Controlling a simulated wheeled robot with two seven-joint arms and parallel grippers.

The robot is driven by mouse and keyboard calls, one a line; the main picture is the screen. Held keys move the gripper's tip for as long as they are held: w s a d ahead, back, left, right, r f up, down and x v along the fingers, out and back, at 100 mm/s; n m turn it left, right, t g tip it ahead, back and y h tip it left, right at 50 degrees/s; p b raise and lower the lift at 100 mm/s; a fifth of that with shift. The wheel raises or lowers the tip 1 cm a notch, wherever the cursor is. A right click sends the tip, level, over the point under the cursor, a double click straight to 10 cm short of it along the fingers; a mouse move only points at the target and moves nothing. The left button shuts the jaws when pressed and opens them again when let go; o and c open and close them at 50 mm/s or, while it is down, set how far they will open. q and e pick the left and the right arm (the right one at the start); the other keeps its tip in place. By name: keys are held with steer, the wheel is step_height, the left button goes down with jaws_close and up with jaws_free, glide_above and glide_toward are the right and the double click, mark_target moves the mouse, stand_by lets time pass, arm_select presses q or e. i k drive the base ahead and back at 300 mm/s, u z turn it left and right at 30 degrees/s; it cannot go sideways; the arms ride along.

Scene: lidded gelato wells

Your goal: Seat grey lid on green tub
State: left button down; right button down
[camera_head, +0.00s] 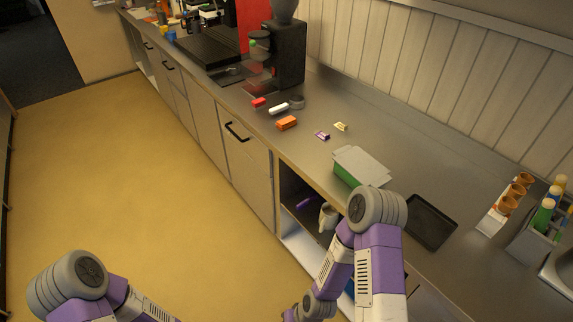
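A green tub (344,175) stands on the steel counter near its front edge, just beyond my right arm's raised elbow. My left arm shows at the lower left and my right arm at the bottom centre. Neither gripper's fingertips can be made out; both arms run down towards the bottom edge, away from the tub.
A black tray (431,221) lies right of the tub. Small blocks, including an orange one (287,123), lie to its left. A dark grinder (288,52) stands behind them. A cone holder (492,221) is at the right.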

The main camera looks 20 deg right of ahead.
mark_target(365, 170)
steer(key=u, duration=1.05)
steer(key=i, duration=0.35)
steer(key=z, duration=0.8)
steer(key=i, duration=1.1)
steer(key=z, duration=1.15)
steer(key=i, duration=0.25)
steer(key=z, duration=0.35)
